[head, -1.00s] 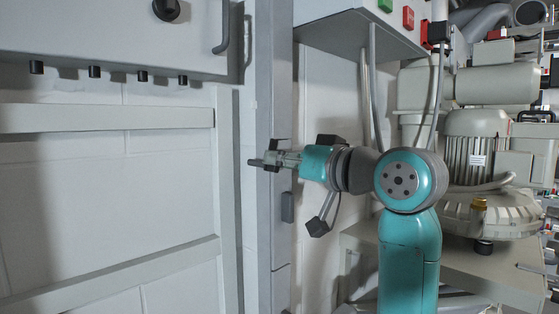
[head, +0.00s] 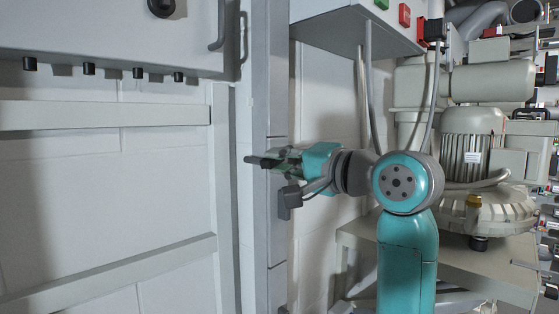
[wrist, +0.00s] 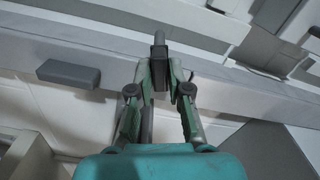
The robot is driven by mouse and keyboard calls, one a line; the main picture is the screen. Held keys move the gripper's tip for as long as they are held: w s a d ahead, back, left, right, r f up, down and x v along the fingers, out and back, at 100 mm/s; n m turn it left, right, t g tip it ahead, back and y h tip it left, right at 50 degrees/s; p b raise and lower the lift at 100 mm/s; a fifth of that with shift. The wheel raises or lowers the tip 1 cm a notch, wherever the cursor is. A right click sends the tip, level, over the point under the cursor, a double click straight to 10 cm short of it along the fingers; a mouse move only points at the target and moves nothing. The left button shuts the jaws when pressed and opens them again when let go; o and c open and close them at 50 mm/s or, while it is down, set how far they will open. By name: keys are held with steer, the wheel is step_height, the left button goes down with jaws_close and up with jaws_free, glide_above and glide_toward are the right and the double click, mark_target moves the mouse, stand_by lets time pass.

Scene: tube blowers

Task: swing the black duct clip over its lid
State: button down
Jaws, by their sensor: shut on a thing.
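The black duct clip (wrist: 160,48) stands between my fingertips in the wrist view, with its rounded end sticking out beyond them. In the head view the dark clip (head: 257,161) juts to the left from my gripper (head: 284,161), in front of the tall grey duct (head: 276,100). My gripper (wrist: 160,75) is shut on the clip, with a finger on each side in the wrist view. The duct's pale lid face (wrist: 120,62) runs across behind the clip. The clip's hinge is hidden, and I cannot tell how far it lies over the lid.
A grey block (wrist: 68,74) sits on the duct beside my gripper. A grey cabinet (head: 110,35) with a handle (head: 218,25) hangs at upper left. A button box (head: 350,25) is above my arm. A pump motor (head: 472,140) stands at right.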

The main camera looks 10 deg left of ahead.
steer(key=shift+f+m, duration=0.25)
steer(key=shift+m, duration=1.45)
steer(key=c, duration=1.2)
jaws_free()
steer(key=shift+o, duration=0.2)
steer(key=v, duration=1.2)
